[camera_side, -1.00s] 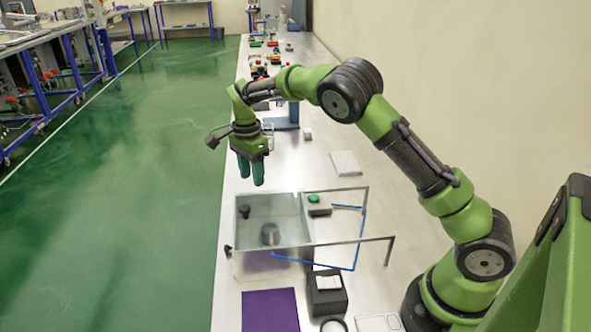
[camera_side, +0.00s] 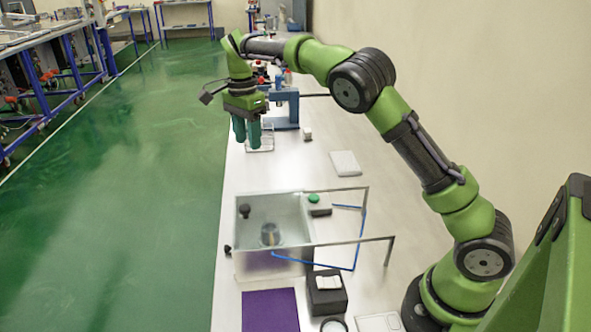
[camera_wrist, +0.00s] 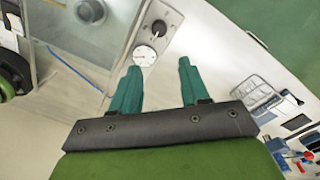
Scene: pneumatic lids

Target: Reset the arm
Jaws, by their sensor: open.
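My gripper (camera_side: 246,133) hangs in the air over the left edge of the bench, fingers down, beyond the clear box. In the wrist view its two teal fingers (camera_wrist: 156,90) are apart with nothing between them, so it is open and empty. The clear-walled box (camera_side: 285,262) stands on the bench nearer the side camera, with a metal cylinder (camera_side: 270,234) inside. The wrist view shows a black knob (camera_wrist: 159,26) and a round gauge (camera_wrist: 145,55) on the box's front.
A blue stand (camera_side: 293,108) is behind my gripper. A white flat case (camera_side: 345,163) lies on the bench at right. A green button (camera_side: 313,198) is by the box. A purple mat (camera_side: 270,311) and a black block (camera_side: 327,293) are in front. The bench between box and stand is mostly clear.

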